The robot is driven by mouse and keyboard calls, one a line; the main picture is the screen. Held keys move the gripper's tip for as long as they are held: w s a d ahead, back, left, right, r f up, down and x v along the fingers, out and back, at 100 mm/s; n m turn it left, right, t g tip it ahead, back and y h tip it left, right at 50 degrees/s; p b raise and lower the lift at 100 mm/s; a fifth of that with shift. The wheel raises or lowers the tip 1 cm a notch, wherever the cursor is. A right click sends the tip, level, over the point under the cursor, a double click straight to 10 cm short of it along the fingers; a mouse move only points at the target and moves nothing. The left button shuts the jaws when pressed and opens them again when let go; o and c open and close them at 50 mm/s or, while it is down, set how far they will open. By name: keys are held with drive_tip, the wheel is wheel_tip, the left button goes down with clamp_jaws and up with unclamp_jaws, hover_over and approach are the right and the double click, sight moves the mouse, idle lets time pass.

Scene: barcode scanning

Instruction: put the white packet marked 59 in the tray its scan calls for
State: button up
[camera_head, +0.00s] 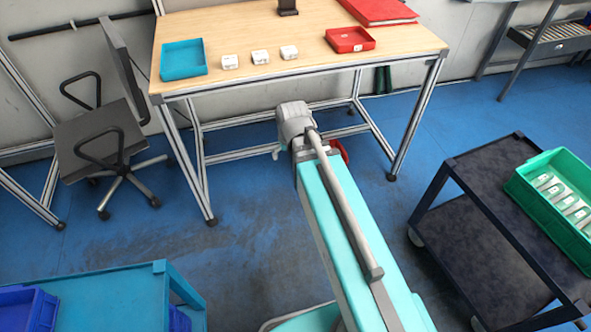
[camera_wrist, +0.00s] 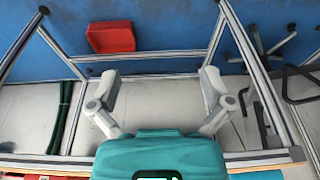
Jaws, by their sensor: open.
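Three small white packets stand in a row on the wooden table (camera_head: 330,20) in the head view: a left one (camera_head: 230,62), a middle one (camera_head: 260,57) and a right one (camera_head: 289,52). Their marks are too small to read, so I cannot tell which is 59. My gripper (camera_wrist: 160,88) is open and empty in the wrist view, pointing at the floor and table frame. In the head view my arm hides it, short of the table's front edge.
A black stand-like device (camera_head: 287,7) and a red folder (camera_head: 378,10) are at the table's back. A green crate (camera_head: 548,205) with several white packets sits on the dark cart (camera_head: 480,210). An office chair (camera_head: 105,145) stands left. A red bin (camera_wrist: 110,38) is on the floor.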

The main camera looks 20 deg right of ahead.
drive_tip(key=s+g, duration=0.2)
drive_tip(key=s, duration=0.4)
drive_tip(key=shift+s+d+f+g, duration=0.2)
drive_tip(key=shift+s+f+g, duration=0.05)
drive_tip(key=shift+s+g, duration=0.05)
idle(1.0)
drive_tip(key=t, duration=1.6)
approach(261, 57)
drive_tip(key=s, duration=0.1)
drive_tip(key=shift+s+r, duration=0.2)
drive_tip(key=shift+r, duration=0.1)
drive_tip(key=shift+w, duration=0.15)
drive_tip(key=shift+w+f+b, duration=0.3)
drive_tip(key=shift+w, duration=1.05)
drive_tip(key=shift+w+f+b, duration=0.3)
drive_tip(key=shift+w, duration=1.1)
drive_tip(key=shift+w+f+b, duration=0.3)
drive_tip(key=shift+w, duration=1.05)
